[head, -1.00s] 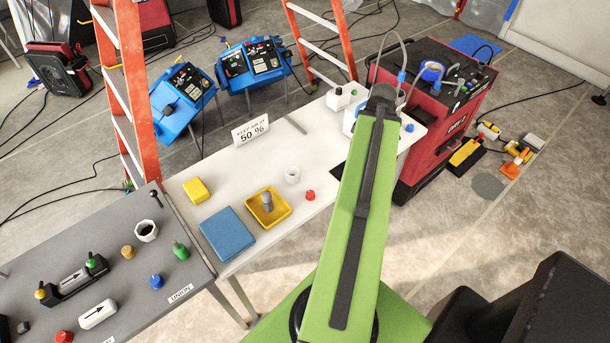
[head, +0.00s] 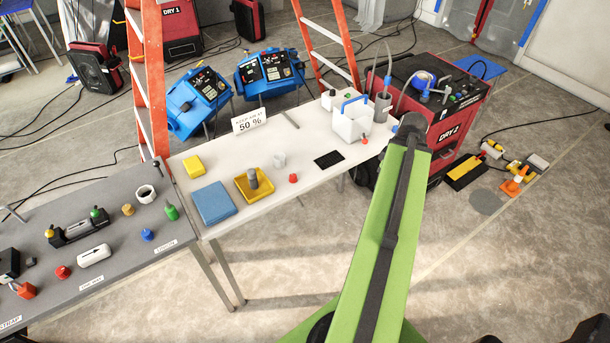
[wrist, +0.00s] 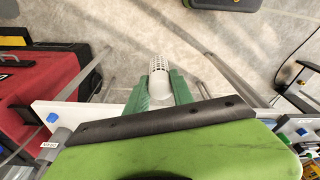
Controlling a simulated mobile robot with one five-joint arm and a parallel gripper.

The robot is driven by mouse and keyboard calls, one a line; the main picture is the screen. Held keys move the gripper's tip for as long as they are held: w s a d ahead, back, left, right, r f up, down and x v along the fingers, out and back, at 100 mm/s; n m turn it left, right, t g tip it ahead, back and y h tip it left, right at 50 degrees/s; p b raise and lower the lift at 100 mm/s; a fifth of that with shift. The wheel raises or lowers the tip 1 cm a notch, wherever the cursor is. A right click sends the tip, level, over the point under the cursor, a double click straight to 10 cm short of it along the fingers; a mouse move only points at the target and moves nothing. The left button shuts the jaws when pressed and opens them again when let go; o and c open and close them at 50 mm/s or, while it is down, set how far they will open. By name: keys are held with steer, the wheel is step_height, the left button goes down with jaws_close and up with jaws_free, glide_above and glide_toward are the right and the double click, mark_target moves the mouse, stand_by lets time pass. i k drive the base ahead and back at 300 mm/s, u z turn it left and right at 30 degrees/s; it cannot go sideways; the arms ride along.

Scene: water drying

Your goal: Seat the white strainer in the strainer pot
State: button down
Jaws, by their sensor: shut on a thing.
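The white strainer (wrist: 160,68) is in my gripper (wrist: 160,86) in the wrist view, its slotted end sticking out beyond the two green fingers, which are shut on its plain white part. The strainer appears to be over the floor, past the white table's edge. In the head view my arm's end hides the gripper and strainer. A grey cylindrical pot (head: 383,106) with a hose stands at the white table's far right end, beside the red machine; it may be the strainer pot, but I cannot be sure. My arm's end shows just right of and nearer than it.
A white tub (head: 350,125) with a blue handle stands left of the grey pot. The white table (head: 300,205) also bears a yellow tray (head: 241,188) and a blue pad (head: 213,203). A red machine (head: 455,150) stands close at right. A grey bench (head: 130,265) adjoins at left.

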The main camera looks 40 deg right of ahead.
mark_target(301, 140)
steer(key=u, duration=0.65)
steer(key=i, duration=0.95)
steer(key=z, duration=0.15)
